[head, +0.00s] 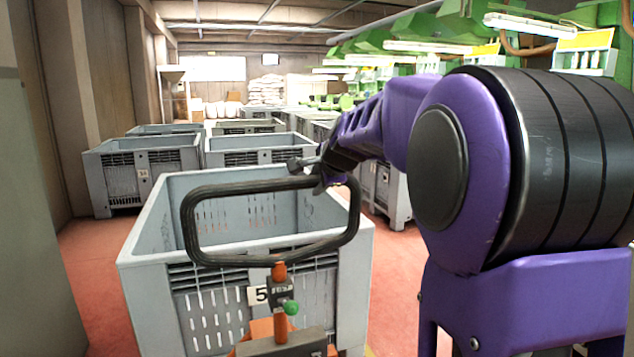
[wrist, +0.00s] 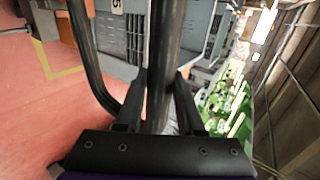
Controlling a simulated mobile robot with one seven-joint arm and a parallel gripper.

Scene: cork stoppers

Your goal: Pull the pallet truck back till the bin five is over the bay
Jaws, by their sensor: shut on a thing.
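Bin five (head: 148,285) is a large grey slatted crate straight ahead in the head view, with a white "5" plate on its near wall. The pallet truck (head: 280,340) stands at its near side, with an orange and grey body, a green knob and a black loop handle (head: 270,254). My gripper (head: 322,175) is shut on the handle at its upper right. In the wrist view the handle bar (wrist: 165,60) passes between the two fingers (wrist: 157,105). A yellow floor line with a corner (wrist: 60,73) shows in the wrist view; I cannot tell the bay's full outline.
Other grey bins (head: 140,165) stand behind and to the right of bin five. A wall runs along the left, and green machines (head: 400,50) line the right. Red floor (head: 95,290) is clear left of bin five.

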